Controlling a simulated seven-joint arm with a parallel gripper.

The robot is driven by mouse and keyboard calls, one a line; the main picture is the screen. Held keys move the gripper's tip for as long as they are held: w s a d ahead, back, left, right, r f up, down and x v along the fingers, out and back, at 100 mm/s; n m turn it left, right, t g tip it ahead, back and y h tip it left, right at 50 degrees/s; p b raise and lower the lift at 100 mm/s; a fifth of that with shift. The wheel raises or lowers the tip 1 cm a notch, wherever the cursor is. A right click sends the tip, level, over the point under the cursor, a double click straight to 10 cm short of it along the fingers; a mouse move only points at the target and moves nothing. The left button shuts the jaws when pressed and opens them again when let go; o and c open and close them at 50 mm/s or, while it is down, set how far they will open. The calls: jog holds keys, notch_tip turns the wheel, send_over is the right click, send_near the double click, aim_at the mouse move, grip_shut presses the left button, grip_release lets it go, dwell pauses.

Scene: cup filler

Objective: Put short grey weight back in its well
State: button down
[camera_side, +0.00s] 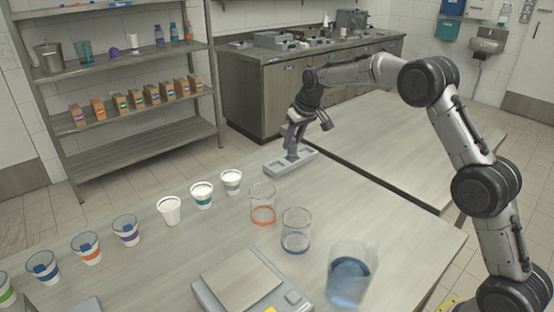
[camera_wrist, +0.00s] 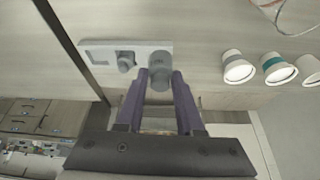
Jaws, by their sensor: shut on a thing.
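The short grey weight (camera_wrist: 160,76) is a plain grey cylinder between the two purple fingers of my gripper (camera_wrist: 159,80) in the wrist view. My gripper is shut on it, at the right end of the grey well tray (camera_wrist: 97,46). I cannot tell whether the weight's base is inside a well or just above it. In the side view my gripper (camera_side: 292,146) points down at the tray (camera_side: 275,171), with the grey weight (camera_side: 292,155) under the fingers. Another grey weight (camera_wrist: 126,61) with a knob stands in the tray's middle. The tray's left well looks empty.
White cups with coloured bands (camera_side: 202,195) line the table left of the tray. Glass beakers (camera_side: 262,205) and a jug of blue liquid (camera_side: 350,275) stand nearer the camera, beside a scale (camera_side: 240,283). A gap between the tables runs behind the tray.

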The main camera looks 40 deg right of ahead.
jog(key=w+f, duration=0.4)
jog(key=w+d+f, duration=0.1)
jog(key=w+f, duration=0.1)
jog(key=w, duration=0.1)
jog(key=shift+w, duration=0.1)
jog(key=shift+w+d+f, duration=0.1)
jog(key=shift+w+f, duration=0.5)
jog(key=shift+f, duration=1.65)
jog(key=shift+f, duration=0.3)
